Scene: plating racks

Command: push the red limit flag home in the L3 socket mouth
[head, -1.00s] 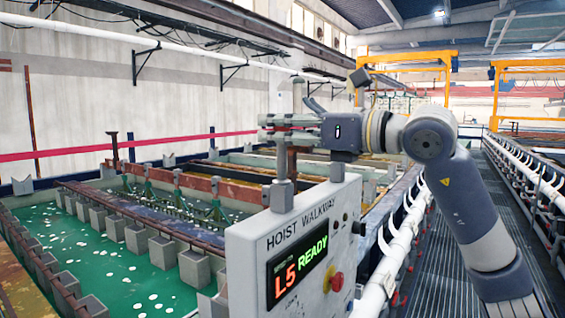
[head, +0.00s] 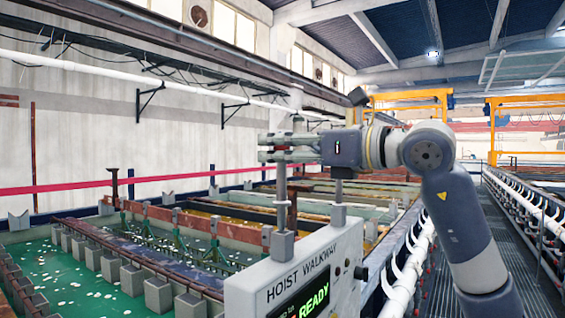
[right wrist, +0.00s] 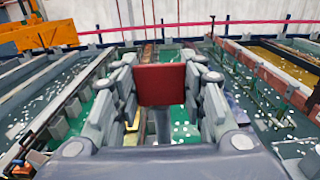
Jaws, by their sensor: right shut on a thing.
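The red limit flag (right wrist: 162,84) shows as a flat red plate between the fingers in the right wrist view. My right gripper (right wrist: 163,92) is shut on it. In the head view my right gripper (head: 272,148) is level above the grey control box, and the flag's red face cannot be made out there. A grey upright (head: 281,185) runs below the fingers towards a grey block (head: 280,246) at the box's top edge. I cannot tell whether this block is the L3 socket, or whether the flag touches it. My left gripper is out of view.
The grey control box (head: 262,297) reads "HOIST WALKWAY" and has a partly cut-off "READY" display. A second grey block (head: 338,213) stands on it beneath my wrist. Tanks with green liquid (head: 35,265) lie left. White pipes (head: 412,262) and a grated walkway (head: 462,240) lie right.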

